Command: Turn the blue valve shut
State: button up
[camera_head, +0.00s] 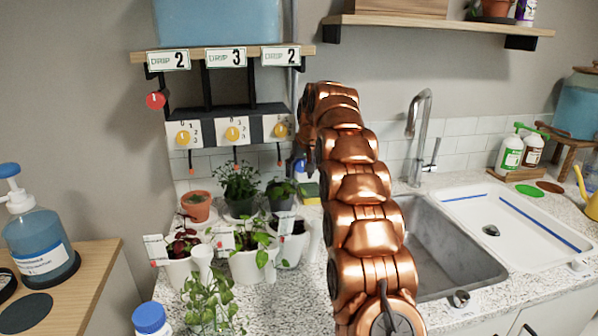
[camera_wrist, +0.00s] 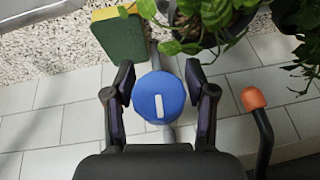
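The blue valve (camera_wrist: 152,106) is a round knob with a white bar on its face. In the wrist view the bar runs nearly upright, roughly along the grey pipe (camera_wrist: 169,134) behind the knob. My gripper (camera_wrist: 159,80) is open, with one dark finger on each side of the knob. Small gaps seem to show between fingers and knob, so I see no firm hold. In the head view my gripper (camera_head: 299,165) is partly hidden at the far end of my copper arm, by the tiled wall.
A green and yellow sponge (camera_wrist: 118,38) and a potted plant (camera_wrist: 213,38) are close to the knob. An orange-tipped dark lever or tube (camera_wrist: 254,98) stands to its right. Several potted plants (camera_head: 245,262) crowd the counter left of my arm; the sink (camera_head: 440,245) is right.

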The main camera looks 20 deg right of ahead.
aim_at(303, 165)
jog(key=shift+v, duration=2.55)
jog(key=shift+s+f, duration=0.1)
jog(key=shift+s, duration=0.2)
jog(key=shift+s, duration=0.1)
jog(key=s, duration=1.1)
jog(key=shift+d, duration=0.3)
jog(key=shift+s, duration=0.1)
